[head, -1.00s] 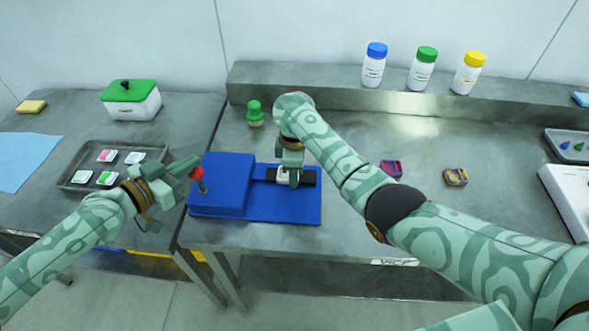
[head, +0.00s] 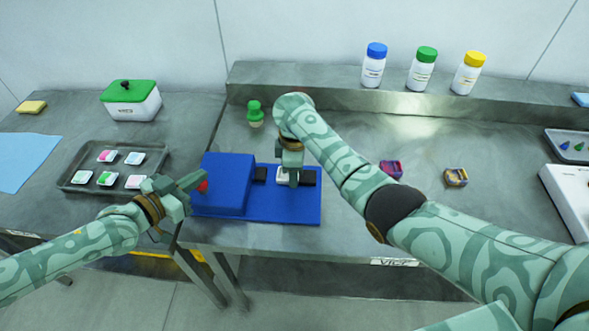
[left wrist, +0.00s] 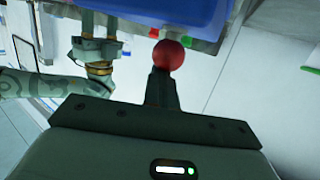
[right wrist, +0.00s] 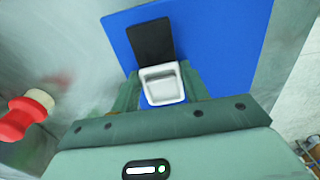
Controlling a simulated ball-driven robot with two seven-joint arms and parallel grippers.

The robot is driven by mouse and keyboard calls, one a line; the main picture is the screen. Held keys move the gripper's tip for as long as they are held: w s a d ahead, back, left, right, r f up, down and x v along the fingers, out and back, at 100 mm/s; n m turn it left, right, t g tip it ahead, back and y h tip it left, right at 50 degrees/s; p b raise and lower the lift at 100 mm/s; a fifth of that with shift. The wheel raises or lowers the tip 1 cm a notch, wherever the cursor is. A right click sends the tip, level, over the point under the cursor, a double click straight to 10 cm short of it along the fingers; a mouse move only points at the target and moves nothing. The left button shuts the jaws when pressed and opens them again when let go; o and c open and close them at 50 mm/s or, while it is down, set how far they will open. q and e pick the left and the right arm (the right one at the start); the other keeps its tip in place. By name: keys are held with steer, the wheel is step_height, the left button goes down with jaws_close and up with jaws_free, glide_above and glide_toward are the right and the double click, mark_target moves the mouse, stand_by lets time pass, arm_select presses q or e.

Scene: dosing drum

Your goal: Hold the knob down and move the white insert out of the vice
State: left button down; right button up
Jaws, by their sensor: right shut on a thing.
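The vice is a blue block on a blue base (head: 270,212) with dark jaws. The red knob (head: 202,186) sits low at its left side, partly hidden by my left gripper (head: 197,179). In the left wrist view the knob (left wrist: 168,55) is at the tips of my left fingers, which are together with nothing between them. The white insert (head: 282,176) lies over the vice base, between the fingers of my right gripper (head: 293,180), which is shut on it. The right wrist view shows the insert (right wrist: 163,86) beside a dark jaw (right wrist: 151,42). A gap shows between the left jaw (head: 260,174) and the insert.
A tray (head: 72,181) with several small inserts lies on the left table. A green-topped piece (head: 255,113) stands behind the vice. Bottles (head: 374,68) line the back ledge.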

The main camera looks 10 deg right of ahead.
arm_select(q)
steer(key=shift+s+a+f, duration=0.1)
steer(key=shift+f, duration=0.1)
arm_select(e)
steer(key=shift+r, duration=3)
arm_select(q)
steer(key=shift+r, duration=3.65)
step_height(320, 180, up, 5)
